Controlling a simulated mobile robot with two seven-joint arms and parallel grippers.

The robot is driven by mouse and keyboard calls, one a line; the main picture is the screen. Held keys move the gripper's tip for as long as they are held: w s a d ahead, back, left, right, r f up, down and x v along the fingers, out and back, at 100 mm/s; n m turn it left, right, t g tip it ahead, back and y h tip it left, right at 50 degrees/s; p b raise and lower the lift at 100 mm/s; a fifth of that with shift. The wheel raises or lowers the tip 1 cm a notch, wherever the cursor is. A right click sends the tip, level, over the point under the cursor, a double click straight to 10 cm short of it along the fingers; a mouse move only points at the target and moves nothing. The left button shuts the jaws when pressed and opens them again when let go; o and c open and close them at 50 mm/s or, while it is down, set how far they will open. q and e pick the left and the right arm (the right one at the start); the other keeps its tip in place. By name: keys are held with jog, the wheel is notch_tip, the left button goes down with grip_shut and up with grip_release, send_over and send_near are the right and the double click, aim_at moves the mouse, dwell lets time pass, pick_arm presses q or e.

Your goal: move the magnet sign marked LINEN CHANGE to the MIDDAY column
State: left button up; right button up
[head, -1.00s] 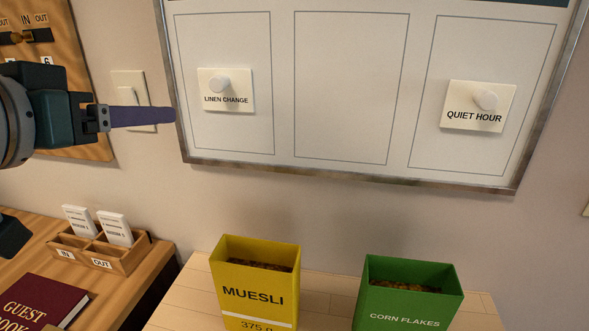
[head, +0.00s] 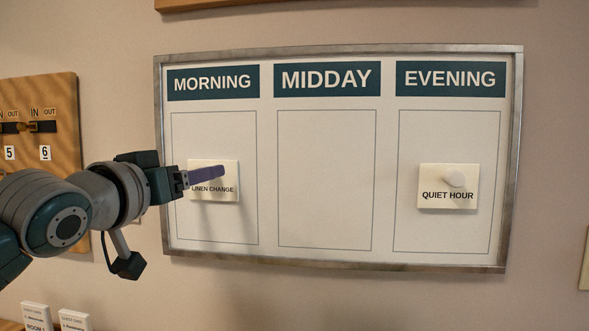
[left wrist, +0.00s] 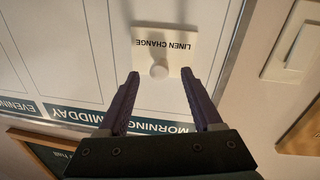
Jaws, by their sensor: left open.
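The LINEN CHANGE magnet sign (head: 229,193) is a white plate with a round white knob, on the board in the MORNING column. It shows upside down in the left wrist view (left wrist: 180,42). My left gripper (head: 222,172) reaches in from the left in front of it and hides its knob in the head view. In the left wrist view my left gripper (left wrist: 160,74) is open, its purple fingertips on either side of the white knob (left wrist: 159,70). I cannot tell whether they touch it. The MIDDAY column (head: 326,180) is empty. My right gripper is not in view.
The QUIET HOUR sign (head: 447,187) sits in the EVENING column. The board has a raised metal frame (head: 340,262). A wooden panel with IN/OUT sliders (head: 50,95) hangs at the left. A light switch (left wrist: 302,45) is beside the board. White cards (head: 72,320) stand below left.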

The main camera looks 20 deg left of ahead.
pick_arm(q)
jog(key=shift+w, duration=0.65)
grip_shut()
dwell(0.6)
dwell(1.3)
